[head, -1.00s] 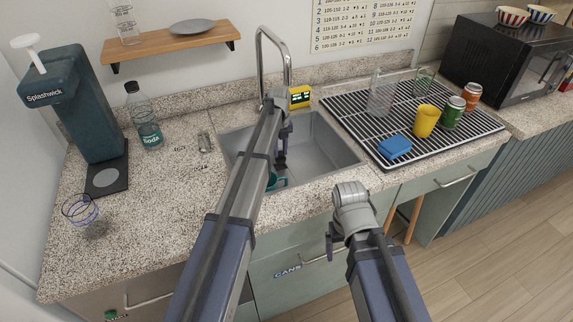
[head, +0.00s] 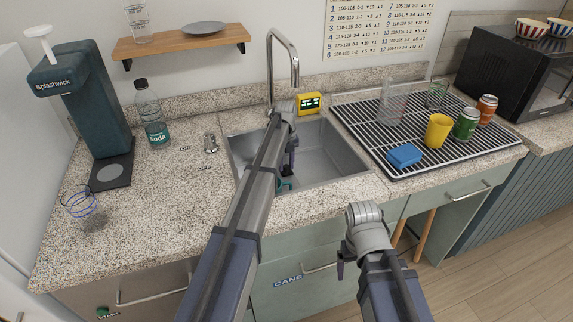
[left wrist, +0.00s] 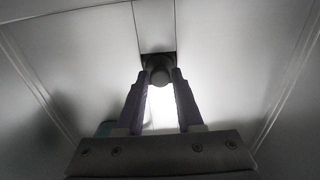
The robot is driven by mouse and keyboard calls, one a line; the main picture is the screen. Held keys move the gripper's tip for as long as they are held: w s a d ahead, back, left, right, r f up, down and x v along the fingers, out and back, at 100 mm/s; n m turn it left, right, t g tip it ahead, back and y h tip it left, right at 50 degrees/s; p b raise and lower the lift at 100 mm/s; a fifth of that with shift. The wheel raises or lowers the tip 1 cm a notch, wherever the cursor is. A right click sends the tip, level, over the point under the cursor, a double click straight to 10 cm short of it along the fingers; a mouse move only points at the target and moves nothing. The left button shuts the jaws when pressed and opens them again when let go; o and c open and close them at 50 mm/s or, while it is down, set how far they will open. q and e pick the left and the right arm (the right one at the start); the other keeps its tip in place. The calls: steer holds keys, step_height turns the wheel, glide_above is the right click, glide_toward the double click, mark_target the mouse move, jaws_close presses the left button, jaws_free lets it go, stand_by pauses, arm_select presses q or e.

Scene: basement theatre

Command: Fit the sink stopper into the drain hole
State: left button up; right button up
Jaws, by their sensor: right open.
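My left gripper (head: 289,168) points down inside the grey sink basin (head: 325,155), and my arm hides part of the basin. In the left wrist view its two fingers (left wrist: 161,82) close in on a small dark round piece, which looks like the sink stopper (left wrist: 160,68). A dark square patch shows just behind that piece; I cannot tell if it is the drain hole. In the head view the stopper and the drain are hidden or too small to make out. My right gripper (head: 342,268) is open and empty, in front of the cabinet.
A teal item (head: 284,184) lies in the sink beside my left gripper. The faucet (head: 283,65) and yellow timer (head: 310,103) stand behind. A drying rack (head: 462,158) with a blue sponge (head: 404,155), cup and cans is right.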

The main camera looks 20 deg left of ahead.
mark_target(286, 166)
arm_select(q)
steer(key=o, duration=0.3)
steer(key=shift+r, duration=0.1)
step_height(286, 166, up, 8)
steer(key=p, duration=0.8)
steer(key=shift+f, duration=0.2)
steer(key=shift+a, duration=0.1)
